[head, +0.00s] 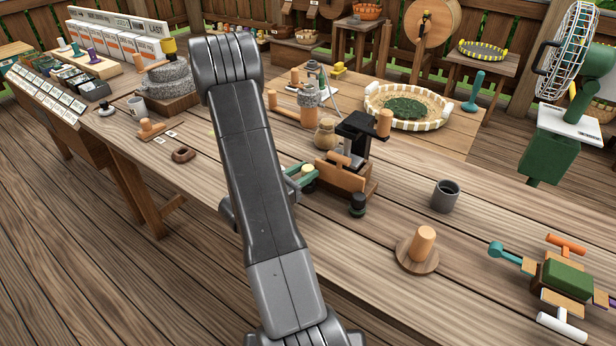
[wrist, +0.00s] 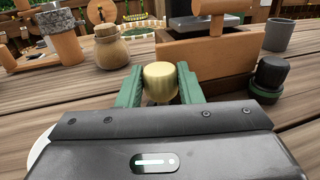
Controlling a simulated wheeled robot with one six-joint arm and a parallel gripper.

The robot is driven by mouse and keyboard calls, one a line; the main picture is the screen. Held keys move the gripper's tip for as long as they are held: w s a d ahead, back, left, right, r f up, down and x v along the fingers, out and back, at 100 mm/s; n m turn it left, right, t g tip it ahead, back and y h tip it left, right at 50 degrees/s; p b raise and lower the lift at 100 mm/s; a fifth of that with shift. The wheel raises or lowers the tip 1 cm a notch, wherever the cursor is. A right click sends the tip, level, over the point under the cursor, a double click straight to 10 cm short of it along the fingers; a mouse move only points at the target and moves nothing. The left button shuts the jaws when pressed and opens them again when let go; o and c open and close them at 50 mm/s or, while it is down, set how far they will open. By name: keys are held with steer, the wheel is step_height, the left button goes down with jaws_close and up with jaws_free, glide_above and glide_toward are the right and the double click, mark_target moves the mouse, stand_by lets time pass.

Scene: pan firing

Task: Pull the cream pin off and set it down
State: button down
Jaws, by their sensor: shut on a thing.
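The cream pin (wrist: 160,83) is a short, yellowish-cream cylinder between the green fingers of my gripper (wrist: 160,86) in the wrist view. The fingers are shut on its two sides. Its end faces the brown wooden box (wrist: 204,56), which stands just behind and to the right. I cannot tell whether the pin touches the box; its lower part is hidden. In the head view my gripper (head: 303,175) is at the left side of the wooden box (head: 340,176), low over the table, and the pale pin (head: 307,169) shows between green fingers.
A black-capped dark cylinder (head: 357,204) stands close right of my gripper. A grey cup (head: 445,196) and a round wooden base with a peg (head: 423,244) stand to the right. The table's near left part (head: 195,185) is bare.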

mark_target(303, 171)
steer(key=shift+r+p, duration=0.55)
steer(key=shift+r, duration=0.5)
steer(key=shift+r, duration=0.1)
steer(key=shift+r+p, duration=1.15)
steer(key=shift+r, duration=0.8)
steer(key=shift+a, duration=0.1)
